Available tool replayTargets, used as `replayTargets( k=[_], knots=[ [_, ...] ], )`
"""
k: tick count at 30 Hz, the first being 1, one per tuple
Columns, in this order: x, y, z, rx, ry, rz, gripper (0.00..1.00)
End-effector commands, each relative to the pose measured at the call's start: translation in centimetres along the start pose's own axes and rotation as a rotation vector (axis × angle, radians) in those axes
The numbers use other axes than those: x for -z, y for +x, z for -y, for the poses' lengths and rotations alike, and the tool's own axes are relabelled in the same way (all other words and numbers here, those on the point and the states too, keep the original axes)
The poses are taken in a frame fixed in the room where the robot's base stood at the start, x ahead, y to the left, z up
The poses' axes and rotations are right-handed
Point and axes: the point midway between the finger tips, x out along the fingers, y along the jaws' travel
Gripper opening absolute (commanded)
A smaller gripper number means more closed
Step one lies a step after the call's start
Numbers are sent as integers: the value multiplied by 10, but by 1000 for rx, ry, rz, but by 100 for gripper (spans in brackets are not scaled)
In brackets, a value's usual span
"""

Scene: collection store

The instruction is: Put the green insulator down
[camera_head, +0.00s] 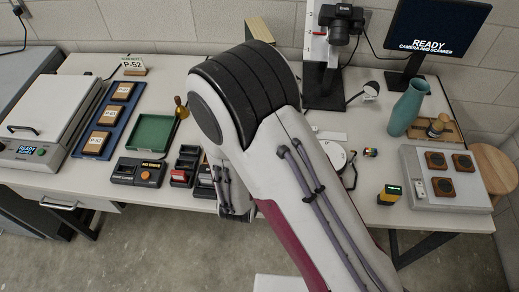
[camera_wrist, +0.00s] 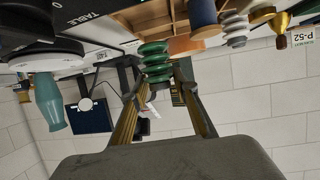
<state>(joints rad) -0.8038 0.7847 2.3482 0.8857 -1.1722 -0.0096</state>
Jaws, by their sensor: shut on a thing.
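The green insulator (camera_wrist: 155,62) is a ribbed, glossy green piece in the middle of the wrist view. My gripper (camera_wrist: 157,76) is shut on it, with one finger on each side. In the wrist view, a wooden compartment rack (camera_wrist: 150,18) shows behind and beyond the insulator. I cannot tell how far apart they are, or whether the insulator touches anything. In the head view my own arm covers the middle of the bench, and the green insulator cannot be made out there.
A green tray (camera_head: 152,132), a blue tray (camera_head: 77,148) and an orange-knobbed box (camera_head: 138,172) lie left of my arm. A teal vase (camera_head: 408,107), a camera stand (camera_head: 323,75) and a grey plate (camera_head: 455,201) are right.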

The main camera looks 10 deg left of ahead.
Motion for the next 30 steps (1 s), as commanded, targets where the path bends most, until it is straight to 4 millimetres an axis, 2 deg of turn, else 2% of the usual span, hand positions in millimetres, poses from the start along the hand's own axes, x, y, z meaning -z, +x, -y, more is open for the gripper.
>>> replayTargets(
  k=[17,30],
  knots=[
    [-6,3,0,0,1,0,5],
    [-37,15,0,-1,0,0,5]
  ],
)
